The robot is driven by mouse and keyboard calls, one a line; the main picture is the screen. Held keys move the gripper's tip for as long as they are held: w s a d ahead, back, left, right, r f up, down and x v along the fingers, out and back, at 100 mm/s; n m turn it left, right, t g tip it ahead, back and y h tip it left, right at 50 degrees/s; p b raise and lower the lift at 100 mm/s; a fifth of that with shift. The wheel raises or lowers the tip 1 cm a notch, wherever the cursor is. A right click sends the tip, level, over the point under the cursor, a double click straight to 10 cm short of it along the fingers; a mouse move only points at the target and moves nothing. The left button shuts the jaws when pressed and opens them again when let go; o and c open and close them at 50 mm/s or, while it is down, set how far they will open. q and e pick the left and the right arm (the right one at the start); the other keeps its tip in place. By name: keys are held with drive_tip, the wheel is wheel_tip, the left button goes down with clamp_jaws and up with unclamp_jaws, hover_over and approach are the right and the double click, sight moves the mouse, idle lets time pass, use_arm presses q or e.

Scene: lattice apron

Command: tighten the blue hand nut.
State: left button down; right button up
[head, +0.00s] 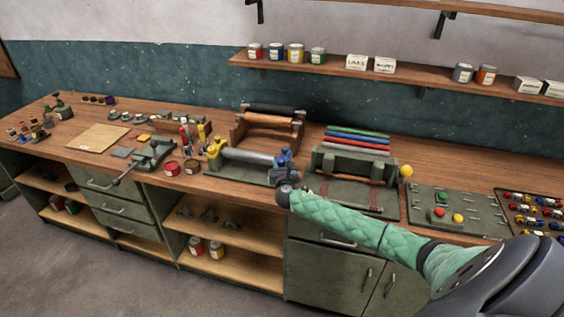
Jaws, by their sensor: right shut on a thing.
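The blue hand nut (283,155) is at the right end of a grey horizontal cylinder (247,156) in a green-based fixture on the bench. A yellow part (216,150) sits at the cylinder's left end. My right gripper (284,170) reaches in from the lower right and is shut on the blue nut, at its front side. The gripper and wrist hide the nut's lower part and the fingertips are too small to see clearly. My left gripper is not in view.
A green cradle (325,162) with coloured rods behind it stands right of the fixture. A wooden rack (237,133) is behind. A green board with coloured knobs (480,204) is at right.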

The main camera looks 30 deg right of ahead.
drive_tip(key=m+h, duration=0.1)
drive_tip(key=m+g+h, duration=0.2)
drive_tip(key=shift+w+a+h, duration=0.15)
drive_tip(key=shift+a+h, duration=0.1)
drive_tip(key=shift+h, duration=0.05)
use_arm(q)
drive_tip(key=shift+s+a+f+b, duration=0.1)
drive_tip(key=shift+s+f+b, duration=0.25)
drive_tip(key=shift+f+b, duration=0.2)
use_arm(e)
drive_tip(key=shift+w+a+m+g+h, duration=0.1)
drive_tip(key=shift+m+g+h, duration=0.9)
drive_tip(key=shift+g, duration=0.3)
drive_tip(key=shift+w+m+g+h, duration=0.1)
drive_tip(key=shift+m+g+h, duration=0.85)
drive_tip(key=shift+g, duration=0.35)
drive_tip(key=o, duration=1)
